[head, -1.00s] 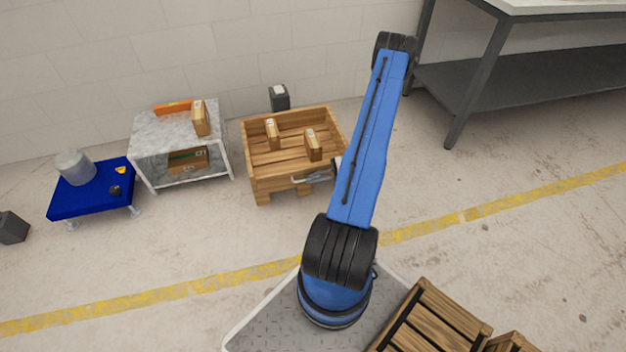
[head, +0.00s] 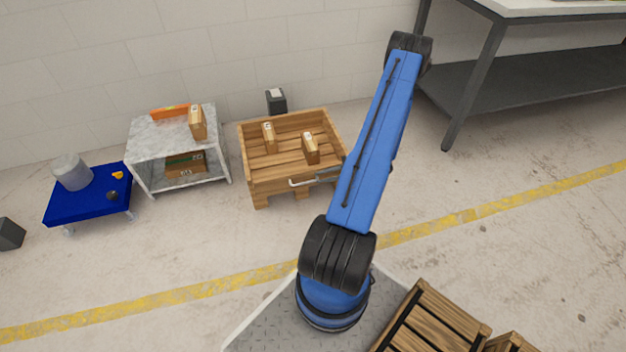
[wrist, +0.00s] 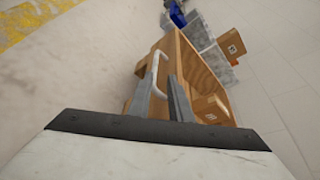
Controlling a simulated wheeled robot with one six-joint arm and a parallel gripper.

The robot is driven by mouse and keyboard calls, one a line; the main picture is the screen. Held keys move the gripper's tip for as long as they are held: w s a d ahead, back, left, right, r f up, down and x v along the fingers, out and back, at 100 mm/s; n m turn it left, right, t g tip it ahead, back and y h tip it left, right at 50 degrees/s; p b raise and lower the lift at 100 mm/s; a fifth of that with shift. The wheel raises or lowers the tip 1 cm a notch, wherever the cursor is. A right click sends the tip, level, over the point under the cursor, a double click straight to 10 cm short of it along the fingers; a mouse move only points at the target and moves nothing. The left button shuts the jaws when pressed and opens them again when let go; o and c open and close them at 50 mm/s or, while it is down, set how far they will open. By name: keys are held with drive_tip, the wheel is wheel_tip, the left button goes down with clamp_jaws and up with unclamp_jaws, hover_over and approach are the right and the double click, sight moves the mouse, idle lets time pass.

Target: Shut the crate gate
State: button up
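The wooden crate (head: 241,140) stands on the floor near the wall. Its gate (head: 268,189) is the front side, which looks upright; I cannot tell whether it sits fully flush. A pale bar handle (head: 300,183) is on the gate's outer face. In the wrist view the handle (wrist: 156,70) curves off the wooden gate (wrist: 170,48) close to my fingers. My gripper (wrist: 162,90) has its two grey fingers apart, with the handle at or between their tips; contact is unclear. In the head view my blue arm hides most of my gripper.
Two small boxes (head: 311,149) stand inside the crate. A marble-topped stand (head: 150,135) with boxes and a blue cart (head: 90,208) are to the left. A dark bin (head: 276,104) is behind the crate. A workbench (head: 500,90) stands at the right.

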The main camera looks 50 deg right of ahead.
drive_tip(key=v, duration=1.1)
drive_tip(key=shift+s, duration=0.25)
drive_tip(key=shift+d, duration=0.1)
drive_tip(key=shift+r, duration=0.1)
drive_tip(key=w+a+r+n+g, duration=0.3)
drive_tip(key=w+a+r, duration=0.15)
drive_tip(key=r, duration=0.45)
drive_tip(key=w+a+r+n+g, duration=0.25)
drive_tip(key=w+a+r, duration=0.2)
drive_tip(key=r, duration=0.35)
drive_tip(key=w+a+r+n+g+h, duration=0.3)
drive_tip(key=a+r+n+g, duration=0.15)
drive_tip(key=a+r, duration=1)
drive_tip(key=s+a+r+n+h, duration=0.2)
drive_tip(key=s+a+r, duration=0.1)
drive_tip(key=a+r, duration=0.35)
drive_tip(key=s+a+r+n+h, duration=0.2)
drive_tip(key=s+a+r, duration=0.1)
drive_tip(key=a+r, duration=0.3)
drive_tip(key=s+a+r+n+t+h, duration=0.3)
drive_tip(key=s+a, duration=0.6)
drive_tip(key=s, duration=0.3)
wheel_tip(320, 180, up, 3)
drive_tip(key=shift+a+f+n+t, duration=0.2)
drive_tip(key=shift+a+n+t, duration=0.2)
drive_tip(key=shift+n+t, duration=0.4)
